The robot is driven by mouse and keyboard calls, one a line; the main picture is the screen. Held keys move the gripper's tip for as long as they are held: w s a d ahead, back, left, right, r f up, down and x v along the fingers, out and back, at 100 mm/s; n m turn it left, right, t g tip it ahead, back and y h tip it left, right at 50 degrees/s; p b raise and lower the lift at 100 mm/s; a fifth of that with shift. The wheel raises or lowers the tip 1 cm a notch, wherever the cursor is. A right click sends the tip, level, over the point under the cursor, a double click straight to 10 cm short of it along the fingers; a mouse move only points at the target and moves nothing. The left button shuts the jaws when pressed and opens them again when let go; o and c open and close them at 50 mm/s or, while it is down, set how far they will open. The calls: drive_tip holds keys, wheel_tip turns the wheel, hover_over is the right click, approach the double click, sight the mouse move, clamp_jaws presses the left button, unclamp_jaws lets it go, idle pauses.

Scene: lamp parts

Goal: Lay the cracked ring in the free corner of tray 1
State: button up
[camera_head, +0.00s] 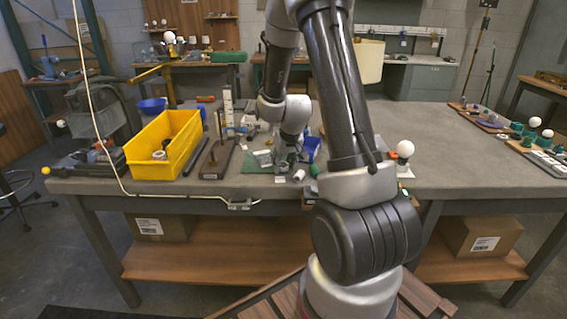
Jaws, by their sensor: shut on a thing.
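My gripper (284,164) points down over a green mat or tray (254,168) near the front edge of the bench. It is shut on a small part, which is too small and covered to make out. I cannot pick out the cracked ring for certain. Small grey and white pieces lie on and around the green surface. I cannot read any tray number, so I cannot tell which one is tray 1. My arm hides part of the bench to the right of the gripper.
A yellow bin (165,150) with a few parts stands left of a dark brown board (216,158). A white bulb (405,148) stands right of my arm. The bench's right-middle is clear.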

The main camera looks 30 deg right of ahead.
drive_tip(key=shift+f, duration=0.15)
drive_tip(key=o, duration=1.1)
drive_tip(key=shift+f, duration=0.1)
